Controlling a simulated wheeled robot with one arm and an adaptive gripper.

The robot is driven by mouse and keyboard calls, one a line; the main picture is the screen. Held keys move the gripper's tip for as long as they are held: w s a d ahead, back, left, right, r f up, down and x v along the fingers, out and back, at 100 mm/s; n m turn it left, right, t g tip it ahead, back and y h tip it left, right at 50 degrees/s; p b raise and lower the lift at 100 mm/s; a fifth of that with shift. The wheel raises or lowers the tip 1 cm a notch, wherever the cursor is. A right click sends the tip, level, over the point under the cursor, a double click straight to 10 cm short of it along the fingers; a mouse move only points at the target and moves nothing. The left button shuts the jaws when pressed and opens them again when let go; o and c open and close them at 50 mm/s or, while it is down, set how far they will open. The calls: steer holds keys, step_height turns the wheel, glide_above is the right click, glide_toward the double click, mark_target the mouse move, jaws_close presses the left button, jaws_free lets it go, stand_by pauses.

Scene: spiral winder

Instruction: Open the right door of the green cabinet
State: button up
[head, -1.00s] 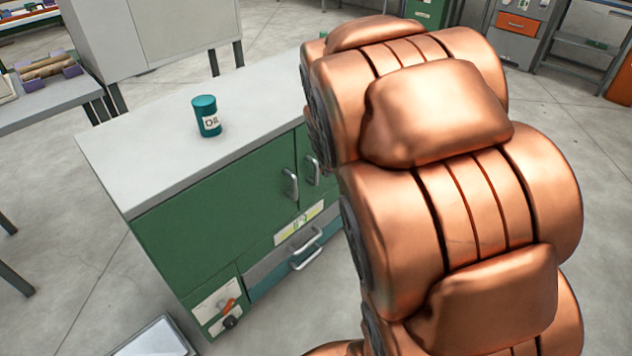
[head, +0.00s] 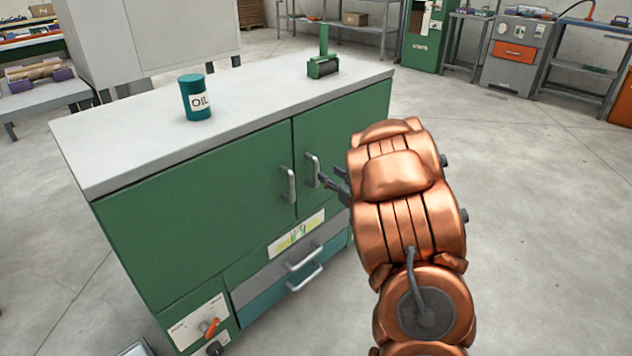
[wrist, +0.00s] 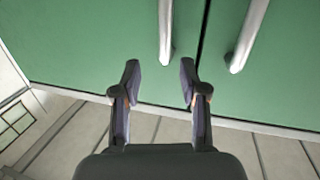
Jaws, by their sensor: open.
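The green cabinet (head: 185,215) has a pale grey top and two closed doors. The right door (head: 345,125) has a silver vertical handle (head: 311,170) near the middle seam. The left door's handle (head: 289,183) is just left of it. My gripper (head: 333,181) is open, its fingers close to the right door's handle in the head view. In the wrist view, my gripper (wrist: 160,80) is open and empty, with one silver handle (wrist: 166,30) ahead between its fingers. A second handle (wrist: 247,38) is to the right, across the seam. Contact is not visible.
A teal oil can (head: 196,97) and a green tool (head: 323,60) stand on the cabinet top. Below the doors are drawers (head: 300,270) with handles and a switch panel (head: 203,322). Open floor lies right of the cabinet.

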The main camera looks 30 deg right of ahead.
mark_target(318, 169)
steer(key=shift+t+y, duration=0.4)
steer(key=shift+y, duration=0.1)
steer(key=shift+w+a+f+b, duration=0.15)
steer(key=shift+w+b, duration=0.25)
steer(key=shift+w, duration=0.8)
steer(key=shift+w+a+f+b, duration=0.1)
steer(key=shift+w+f+b, duration=0.25)
steer(key=shift+w, duration=0.9)
steer(key=shift+w+a+f+b, duration=0.15)
steer(key=shift+w+b, duration=0.3)
steer(key=shift+w, duration=0.75)
steer(key=shift+d, duration=0.15)
jaws_close()
